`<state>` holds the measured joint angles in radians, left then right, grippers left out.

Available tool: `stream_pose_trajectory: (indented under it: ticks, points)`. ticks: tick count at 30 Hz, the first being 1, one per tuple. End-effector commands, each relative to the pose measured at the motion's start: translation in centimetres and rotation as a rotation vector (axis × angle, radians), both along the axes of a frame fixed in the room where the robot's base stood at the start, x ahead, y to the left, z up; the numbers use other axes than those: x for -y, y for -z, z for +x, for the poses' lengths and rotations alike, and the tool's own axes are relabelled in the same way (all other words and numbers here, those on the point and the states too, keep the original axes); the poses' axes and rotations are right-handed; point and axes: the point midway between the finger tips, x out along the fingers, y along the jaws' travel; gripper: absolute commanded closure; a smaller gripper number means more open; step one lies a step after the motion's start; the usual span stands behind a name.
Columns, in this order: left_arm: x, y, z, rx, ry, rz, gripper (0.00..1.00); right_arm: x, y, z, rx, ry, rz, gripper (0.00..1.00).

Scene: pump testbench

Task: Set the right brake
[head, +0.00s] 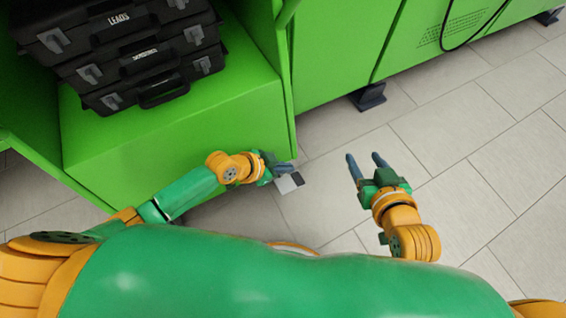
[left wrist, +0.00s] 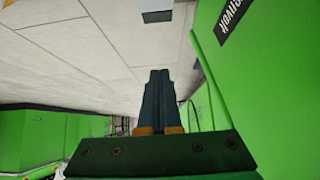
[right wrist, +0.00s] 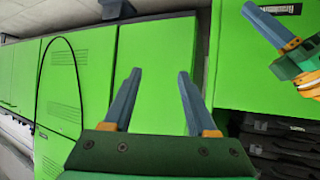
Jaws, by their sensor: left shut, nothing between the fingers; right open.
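A small light-grey plate with a dark part (head: 288,184) sits low at the right corner of the green cabinet in the head view. A grey block with a dark edge (left wrist: 156,8) at the top of the left wrist view looks like the same part; I cannot tell for sure that it is the right brake. My left gripper (head: 284,168) is shut and empty, its fingertips just by the plate; whether they touch is unclear. It also shows in the right wrist view (right wrist: 250,9). My right gripper (head: 364,157) is open and empty over the floor.
Black stacked cases (head: 140,55) stand on the green cabinet's shelf (head: 190,120). More green cabinets (head: 345,50) run along the back, with dark feet (head: 368,97) at floor level. A black cable (head: 455,46) hangs at the back right. The tiled floor (head: 470,150) on the right is clear.

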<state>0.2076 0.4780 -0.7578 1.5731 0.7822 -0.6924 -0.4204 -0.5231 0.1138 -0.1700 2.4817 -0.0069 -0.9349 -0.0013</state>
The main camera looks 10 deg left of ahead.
Motion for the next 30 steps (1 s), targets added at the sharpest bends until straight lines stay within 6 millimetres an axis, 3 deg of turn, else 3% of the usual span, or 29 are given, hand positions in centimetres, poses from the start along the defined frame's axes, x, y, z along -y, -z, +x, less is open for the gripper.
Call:
stream_pose_trajectory:
  ticks: [6, 12, 27, 30]
  points:
    - [-0.5, -1.0, -0.3, 0.000, 0.000, 0.000, 1.00, 1.1, 3.2, -3.2, -0.231, 0.016, -0.042, 0.42]
    - [-0.7, -1.3, -0.5, -0.001, 0.001, 0.000, 1.00, 1.6, 4.6, -4.9, -0.337, 0.022, -0.061, 0.42]
    - [-0.6, -1.3, -0.6, -0.001, 0.000, -0.001, 1.00, 1.7, 4.8, -5.2, -0.352, 0.023, -0.064, 0.42]
    - [-0.3, -1.6, -1.6, -0.033, -0.033, -0.003, 1.00, 1.8, 5.6, -5.5, -0.390, 0.025, -0.071, 0.42]
